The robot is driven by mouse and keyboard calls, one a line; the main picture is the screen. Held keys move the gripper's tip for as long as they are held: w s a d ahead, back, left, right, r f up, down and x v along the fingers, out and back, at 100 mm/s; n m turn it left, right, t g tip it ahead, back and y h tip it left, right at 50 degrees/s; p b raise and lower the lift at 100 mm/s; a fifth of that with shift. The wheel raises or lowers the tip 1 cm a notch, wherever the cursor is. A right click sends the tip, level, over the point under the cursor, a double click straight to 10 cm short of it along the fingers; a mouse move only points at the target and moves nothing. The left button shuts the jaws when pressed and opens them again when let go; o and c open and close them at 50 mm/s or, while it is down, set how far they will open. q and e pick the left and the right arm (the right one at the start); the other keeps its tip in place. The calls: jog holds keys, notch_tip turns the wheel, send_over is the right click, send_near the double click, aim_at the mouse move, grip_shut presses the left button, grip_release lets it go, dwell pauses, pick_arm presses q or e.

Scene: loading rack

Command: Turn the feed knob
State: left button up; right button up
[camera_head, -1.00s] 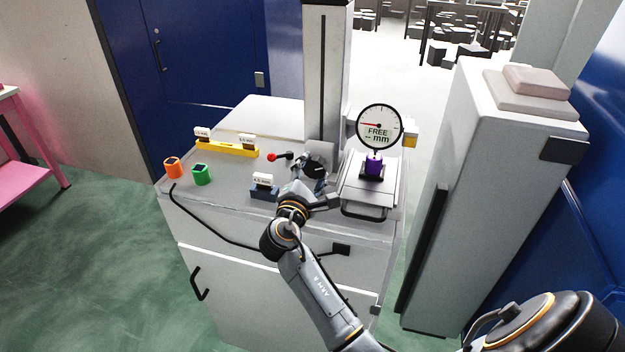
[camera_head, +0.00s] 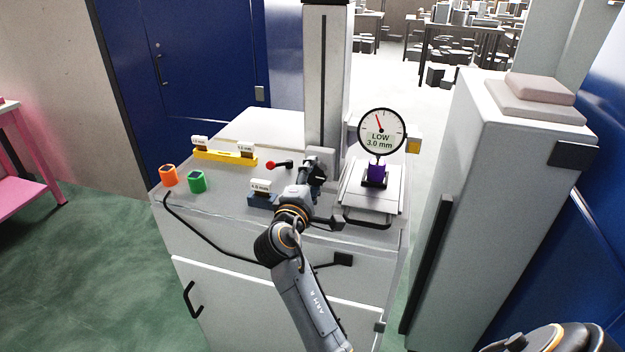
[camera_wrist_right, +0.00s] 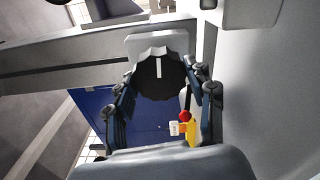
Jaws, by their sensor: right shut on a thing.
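The black fluted feed knob (camera_wrist_right: 160,75) with a white line mark shows in the right wrist view, between the two fingers. In the head view the knob (camera_head: 318,170) is mostly hidden behind my right gripper (camera_head: 312,178), at the foot of the grey column. My right gripper (camera_wrist_right: 160,88) is shut on the knob, one finger at each side. The round dial (camera_head: 381,133) reads "LOW 3.0 mm", its red needle pointing up and slightly left. A purple block (camera_head: 376,174) sits under the dial's probe. My left gripper is not in view.
A red-tipped lever (camera_head: 278,164) stands left of the knob. A yellow rack (camera_head: 222,156), a blue block (camera_head: 261,201), and orange (camera_head: 168,175) and green (camera_head: 197,182) pieces lie on the bench top. A tall grey cabinet (camera_head: 490,180) stands at right.

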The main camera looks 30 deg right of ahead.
dwell(0.3)
jog(key=o, duration=1.2)
jog(key=shift+c, duration=0.2)
